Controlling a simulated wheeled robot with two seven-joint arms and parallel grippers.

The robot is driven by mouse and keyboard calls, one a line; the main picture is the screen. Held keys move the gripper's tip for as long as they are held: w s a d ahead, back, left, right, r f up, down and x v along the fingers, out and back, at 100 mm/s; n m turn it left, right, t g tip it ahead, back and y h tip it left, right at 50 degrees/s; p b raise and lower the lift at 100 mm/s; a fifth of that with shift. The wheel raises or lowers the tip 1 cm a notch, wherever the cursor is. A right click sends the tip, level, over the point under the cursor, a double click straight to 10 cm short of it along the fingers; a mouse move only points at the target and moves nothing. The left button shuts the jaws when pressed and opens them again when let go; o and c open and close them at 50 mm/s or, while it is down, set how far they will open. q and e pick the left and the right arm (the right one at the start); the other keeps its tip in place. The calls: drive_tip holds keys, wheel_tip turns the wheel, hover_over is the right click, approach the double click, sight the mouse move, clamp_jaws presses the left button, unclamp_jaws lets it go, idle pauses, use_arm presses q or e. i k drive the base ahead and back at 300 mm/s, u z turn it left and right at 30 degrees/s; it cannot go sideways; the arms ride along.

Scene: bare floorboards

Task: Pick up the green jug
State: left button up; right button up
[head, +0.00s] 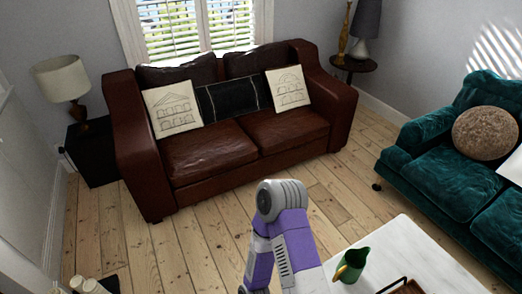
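The green jug (353,263) stands upright on a white table (412,252) at the lower right of the head view. It has a gold-coloured handle on its left side and a dark opening at the top. A purple and grey link of my own arm rises just left of the jug, and a clear gap shows between them. Neither of my grippers can be made out in this view.
A brown object with a handle (408,287) sits on the table right of the jug, cut off by the frame. A brown leather sofa (240,150) stands behind, and a teal sofa (440,160) at right. Bare floorboards (200,235) lie between.

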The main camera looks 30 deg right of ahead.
sight(347, 274)
drive_tip(key=i, duration=1.6)
drive_tip(key=z, duration=4.3)
drive_tip(key=i, duration=0.45)
drive_tip(key=z, duration=0.05)
